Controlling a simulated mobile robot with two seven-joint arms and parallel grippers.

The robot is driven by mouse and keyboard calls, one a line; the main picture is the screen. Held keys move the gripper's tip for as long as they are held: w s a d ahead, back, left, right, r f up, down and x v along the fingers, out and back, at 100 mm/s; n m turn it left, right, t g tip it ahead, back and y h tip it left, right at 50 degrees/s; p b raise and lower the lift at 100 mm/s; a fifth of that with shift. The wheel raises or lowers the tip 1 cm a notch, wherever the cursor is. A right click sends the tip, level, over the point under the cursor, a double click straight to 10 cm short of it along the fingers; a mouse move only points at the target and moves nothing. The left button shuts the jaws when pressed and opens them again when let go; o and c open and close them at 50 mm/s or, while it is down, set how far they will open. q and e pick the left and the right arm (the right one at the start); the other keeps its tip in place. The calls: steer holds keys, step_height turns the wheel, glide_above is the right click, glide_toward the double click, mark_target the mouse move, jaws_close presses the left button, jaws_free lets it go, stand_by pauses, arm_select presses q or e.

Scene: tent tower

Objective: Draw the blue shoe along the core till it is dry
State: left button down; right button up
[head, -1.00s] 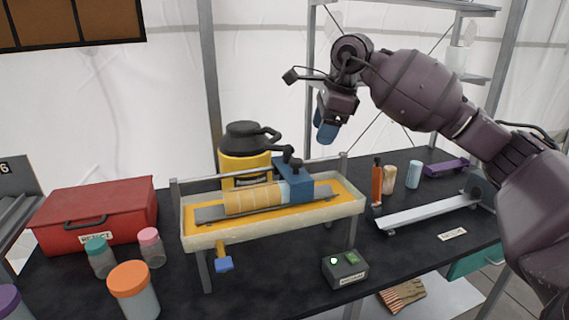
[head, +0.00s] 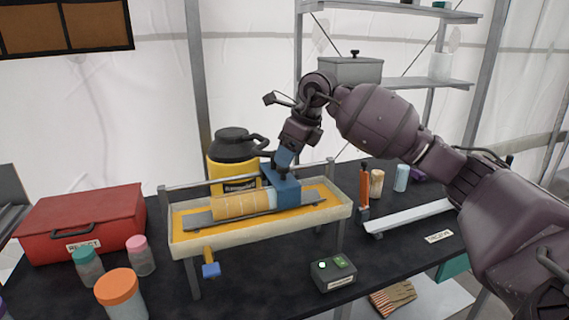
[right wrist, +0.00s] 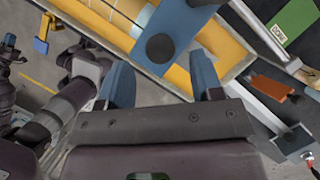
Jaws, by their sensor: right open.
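The blue shoe (head: 286,191) sits at the right end of the core (head: 238,205), a tan cylinder lying lengthwise in a pale tray (head: 262,236) with a yellow inside. A paler band of the core shows next to the shoe. My right gripper (head: 282,162) is open, close above the shoe. In the right wrist view its two blue fingers (right wrist: 162,82) are apart with nothing between them. The shoe (right wrist: 180,22) and its dark round knob (right wrist: 160,47) lie just beyond the fingertips there. My left gripper cannot be made out.
A yellow canister (head: 232,170) with a dark lid stands behind the tray. A red reject box (head: 82,222) and several lidded jars are at left. A control box (head: 333,273) stands in front. An orange tool (head: 364,190) and a white rail (head: 408,216) are at right.

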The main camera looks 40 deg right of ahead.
mark_target(278, 176)
steer(key=shift+x, duration=1.75)
